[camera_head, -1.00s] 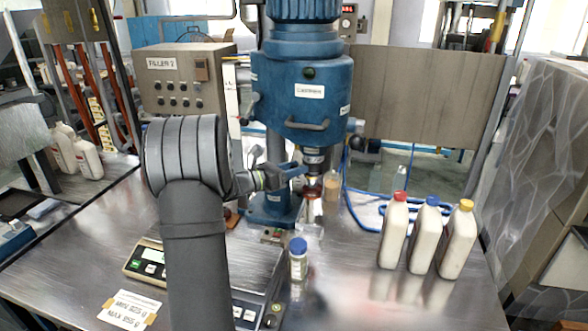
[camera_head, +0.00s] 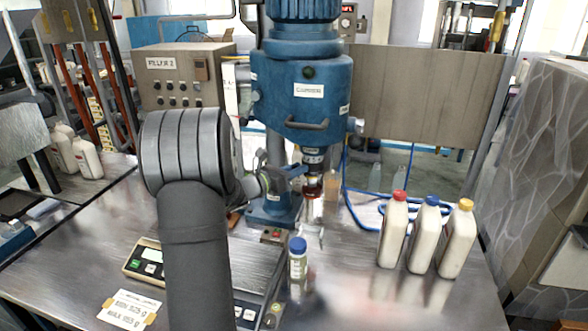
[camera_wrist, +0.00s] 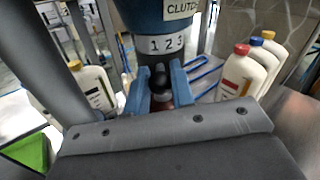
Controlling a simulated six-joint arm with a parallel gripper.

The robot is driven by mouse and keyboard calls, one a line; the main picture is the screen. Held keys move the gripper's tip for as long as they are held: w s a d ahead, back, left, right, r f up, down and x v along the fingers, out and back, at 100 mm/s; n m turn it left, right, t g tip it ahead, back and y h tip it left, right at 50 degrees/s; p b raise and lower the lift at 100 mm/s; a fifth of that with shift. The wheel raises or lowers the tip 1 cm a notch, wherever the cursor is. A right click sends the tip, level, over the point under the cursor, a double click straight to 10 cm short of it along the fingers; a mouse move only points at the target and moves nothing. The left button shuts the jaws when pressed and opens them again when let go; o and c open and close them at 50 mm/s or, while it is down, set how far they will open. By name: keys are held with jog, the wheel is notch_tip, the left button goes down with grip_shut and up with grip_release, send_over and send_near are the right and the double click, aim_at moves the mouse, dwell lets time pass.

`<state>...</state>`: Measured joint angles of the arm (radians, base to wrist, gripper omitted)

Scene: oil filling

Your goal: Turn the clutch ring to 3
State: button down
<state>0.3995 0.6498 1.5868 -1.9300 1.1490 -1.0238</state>
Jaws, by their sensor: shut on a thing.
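The clutch ring (camera_wrist: 166,43) is a pale band marked 1, 2, 3 under the blue machine head, which carries a CLUTCH label (camera_wrist: 180,8) in the wrist view. In the head view the ring (camera_head: 313,156) is small, at the bottom of the blue head (camera_head: 302,95). My gripper (camera_wrist: 160,88) has blue fingers on both sides of a dark knob (camera_wrist: 160,73) just below the numbers, and is shut on it. In the head view my gripper (camera_head: 297,173) reaches the spindle from the left. I cannot tell which number is set; no pointer mark is clear.
White bottles with red (camera_head: 393,230), blue (camera_head: 425,235) and yellow (camera_head: 459,240) caps stand at the right. A small blue-capped bottle (camera_head: 298,268) stands in front of the spindle. A FILLER 2 control box (camera_head: 180,78) is behind left. A blue hose (camera_head: 370,205) lies behind the bottles.

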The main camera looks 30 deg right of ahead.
jog(key=shift+s+d+n+t+y, duration=0.2)
jog(key=shift+s+n+t+y, duration=0.35)
jog(key=shift+n+t, duration=0.6)
jog(key=shift+s+d+n+t+y, duration=0.25)
jog(key=shift+s+n+t+y, duration=0.35)
jog(key=shift+t, duration=0.9)
jog(key=shift+s+d+n+t+y, duration=0.2)
jog(key=shift+s+n+t+y, duration=0.25)
jog(key=shift+n+t, duration=0.7)
jog(key=shift+t, duration=0.4)
jog(key=c, duration=1.3)
grip_release()
jog(key=v, duration=1.7)
jog(key=shift+r, duration=0.2)
jog(key=shift+s, duration=0.15)
